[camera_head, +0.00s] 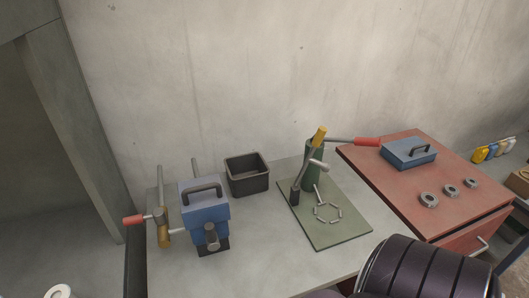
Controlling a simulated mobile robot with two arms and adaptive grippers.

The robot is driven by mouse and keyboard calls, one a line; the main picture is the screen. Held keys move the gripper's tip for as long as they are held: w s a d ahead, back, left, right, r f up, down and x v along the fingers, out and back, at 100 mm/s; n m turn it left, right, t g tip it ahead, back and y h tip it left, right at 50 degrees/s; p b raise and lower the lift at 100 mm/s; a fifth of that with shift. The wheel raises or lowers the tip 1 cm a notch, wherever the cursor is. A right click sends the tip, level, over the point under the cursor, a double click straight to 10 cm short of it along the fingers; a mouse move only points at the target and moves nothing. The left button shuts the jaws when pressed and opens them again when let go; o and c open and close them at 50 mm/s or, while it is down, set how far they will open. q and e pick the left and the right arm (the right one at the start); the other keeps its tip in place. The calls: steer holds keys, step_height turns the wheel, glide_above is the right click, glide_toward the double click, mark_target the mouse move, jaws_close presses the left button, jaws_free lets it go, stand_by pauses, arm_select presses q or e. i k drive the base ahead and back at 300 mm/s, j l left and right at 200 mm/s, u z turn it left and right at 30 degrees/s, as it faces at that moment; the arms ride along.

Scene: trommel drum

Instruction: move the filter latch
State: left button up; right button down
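No part in view is clearly marked as the filter latch. A blue block with a dark handle (204,205) stands at the left of the grey bench. Beside it, on its left, a lever with a red grip (133,219) meets an upright rod with a brass lower part (163,237). A dark green cylinder (313,169) stands on the green plate (333,236), with a yellow-topped rod and a second red-gripped lever (367,141) pointing right. I cannot tell which of these carries the latch. Neither gripper shows.
A black open bin (247,175) stands at the bench's back. The red cabinet top (383,174) at right bears a blue case (408,153) and metal rings (451,190). A dark ribbed rounded form covers the lower right; whether it is mine is unclear. Bare bench lies between block and plate.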

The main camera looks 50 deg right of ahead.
mark_target(210, 236)
steer(key=l+z, duration=0.1)
steer(key=z, duration=0.8)
steer(key=j, duration=0.1)
